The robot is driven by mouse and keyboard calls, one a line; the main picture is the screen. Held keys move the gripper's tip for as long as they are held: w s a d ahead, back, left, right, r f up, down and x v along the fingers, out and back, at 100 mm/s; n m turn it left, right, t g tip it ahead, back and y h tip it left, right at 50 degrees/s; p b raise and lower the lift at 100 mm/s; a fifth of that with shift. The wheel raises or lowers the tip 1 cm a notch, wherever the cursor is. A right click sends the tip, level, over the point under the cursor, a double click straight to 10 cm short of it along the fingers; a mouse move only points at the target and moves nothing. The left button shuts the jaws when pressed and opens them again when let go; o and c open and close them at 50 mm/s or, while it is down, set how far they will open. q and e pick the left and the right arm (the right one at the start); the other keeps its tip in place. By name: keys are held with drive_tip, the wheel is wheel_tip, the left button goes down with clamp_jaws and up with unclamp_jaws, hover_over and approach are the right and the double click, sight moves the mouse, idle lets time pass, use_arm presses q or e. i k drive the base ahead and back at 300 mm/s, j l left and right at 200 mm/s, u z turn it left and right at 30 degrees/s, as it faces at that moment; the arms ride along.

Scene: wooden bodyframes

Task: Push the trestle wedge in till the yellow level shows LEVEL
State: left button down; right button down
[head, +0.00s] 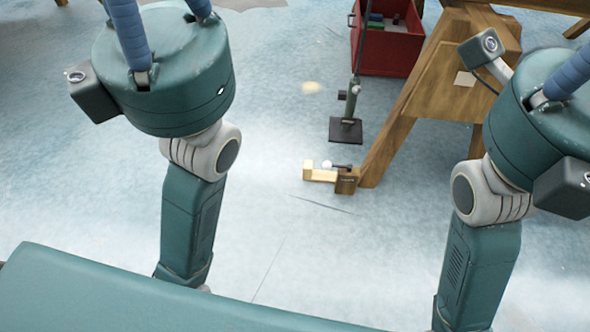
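A pale wooden wedge-like block (320,173) lies on the floor against a darker brown block (347,181) at the foot of the wooden trestle (388,150). A small white round thing and a dark bar show just above it; I cannot tell how they join. No yellow level is visible. My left gripper (165,75) is at upper left, apart from the wedge, with its blue fingers running out of the top edge. My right gripper (545,115) is at the right edge, in front of the trestle's side. The fingertips of both are cut off.
A dark stand (346,130) with a square base and pole stands on the floor behind the wedge. A red open box (386,55) with small items is at the top, beside the trestle. The pale blue floor (280,210) is clear between my arms in front of the wedge.

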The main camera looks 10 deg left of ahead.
sight(309, 175)
drive_tip(key=i+j+z, duration=0.2)
drive_tip(key=i, duration=0.2)
drive_tip(key=i+j+z, duration=0.15)
drive_tip(key=i, duration=0.25)
